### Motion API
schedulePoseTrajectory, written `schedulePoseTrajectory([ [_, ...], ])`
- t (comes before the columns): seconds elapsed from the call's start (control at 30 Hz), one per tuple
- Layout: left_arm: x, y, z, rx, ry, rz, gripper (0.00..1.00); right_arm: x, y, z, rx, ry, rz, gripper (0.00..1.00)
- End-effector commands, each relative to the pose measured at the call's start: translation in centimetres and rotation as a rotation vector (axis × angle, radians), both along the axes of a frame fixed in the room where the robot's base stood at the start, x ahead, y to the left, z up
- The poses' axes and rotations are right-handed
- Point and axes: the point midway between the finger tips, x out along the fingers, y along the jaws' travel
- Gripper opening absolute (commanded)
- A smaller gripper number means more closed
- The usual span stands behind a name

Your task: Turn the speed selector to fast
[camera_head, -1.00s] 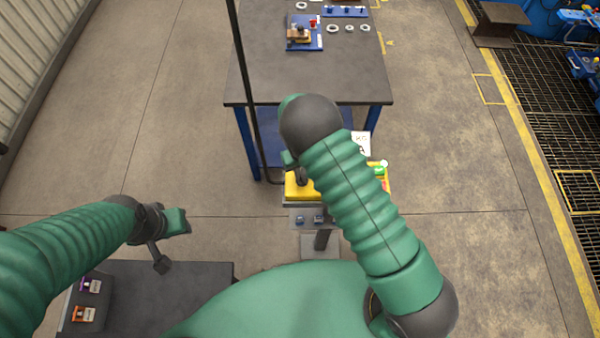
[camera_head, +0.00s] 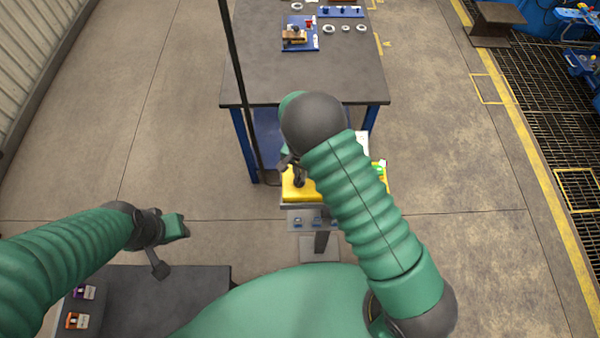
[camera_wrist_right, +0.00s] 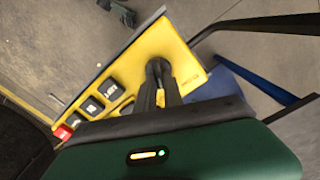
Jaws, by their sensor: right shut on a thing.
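The yellow control box (camera_head: 291,194) stands on a post in front of the workbench. My right arm hides much of its right part. In the right wrist view its yellow face (camera_wrist_right: 187,60) shows a row of black push buttons (camera_wrist_right: 94,107) and a red one (camera_wrist_right: 62,132). My right gripper (camera_wrist_right: 158,68) is shut at the box face, its fingertips around a small dark part, which I take to be the speed selector. The fingers hide its pointer and setting. In the head view the right gripper (camera_head: 299,182) reaches down on the box. My left gripper (camera_head: 175,228) hangs away at the left; its jaw opening is unclear.
The workbench (camera_head: 260,85) behind the box carries a blue fixture and several rings. A dark vertical pole (camera_head: 236,75) stands left of the box. A dark low table (camera_head: 185,285) with two small labelled items is at lower left. The floor on the left is clear.

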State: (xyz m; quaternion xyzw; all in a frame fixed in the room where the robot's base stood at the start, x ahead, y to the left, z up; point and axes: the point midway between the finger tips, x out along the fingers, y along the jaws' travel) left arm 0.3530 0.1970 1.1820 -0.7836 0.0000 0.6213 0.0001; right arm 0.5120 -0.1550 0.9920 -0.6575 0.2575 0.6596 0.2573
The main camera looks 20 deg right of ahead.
Motion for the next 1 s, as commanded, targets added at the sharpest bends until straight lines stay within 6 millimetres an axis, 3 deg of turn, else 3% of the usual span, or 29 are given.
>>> schedulePoseTrajectory([
  [0.67,0.0,0.0,0.01,0.0,0.0,0.0,0.36,0.64,-0.21,0.48,-0.002,-0.019,-0.077,0.0],
  [0.7,0.0,0.0,0.01,0.0,0.0,0.0,0.36,0.64,-0.21,0.48,-0.002,-0.019,-0.077,0.13],
  [0.87,0.0,0.0,0.0,0.0,0.0,0.0,0.36,0.46,-0.17,0.35,-0.002,-0.013,-0.076,0.34],
  [1.0,0.01,0.0,-0.03,0.0,0.0,0.0,0.36,0.27,-0.13,0.22,-0.001,-0.008,-0.075,0.34],
])
